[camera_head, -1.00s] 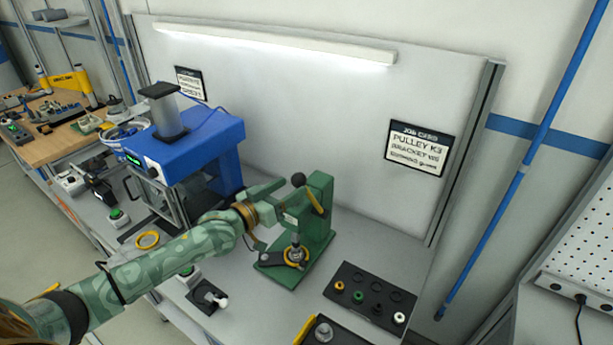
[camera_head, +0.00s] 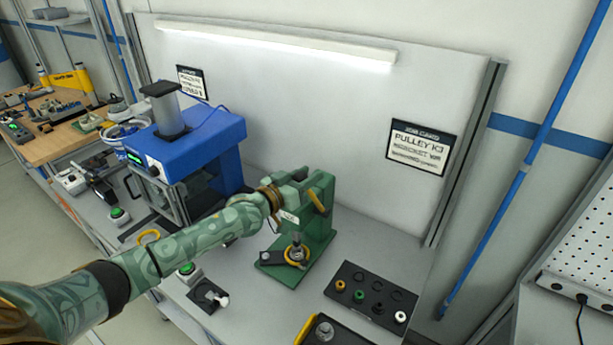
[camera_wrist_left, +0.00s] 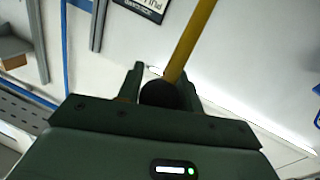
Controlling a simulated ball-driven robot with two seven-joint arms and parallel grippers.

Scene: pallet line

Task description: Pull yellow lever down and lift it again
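The yellow lever (camera_head: 317,201) is on the green press (camera_head: 319,226) in the middle of the bench. It slants up to the left, its upper end raised. In the left wrist view the yellow lever (camera_wrist_left: 192,42) runs to a black knob (camera_wrist_left: 160,94). My left gripper (camera_head: 299,178) is at the lever's upper end and hides the knob in the head view. In the wrist view the fingers of my left gripper (camera_wrist_left: 160,82) stand on both sides of the knob, with no visible gap beside it. My right gripper is not in view.
A blue machine (camera_head: 190,142) stands left of the press. A black tray (camera_head: 366,295) with small round parts lies to the right. A joystick (camera_head: 216,298) and a green button (camera_head: 187,269) are in front. The back panel (camera_head: 330,110) rises behind the press.

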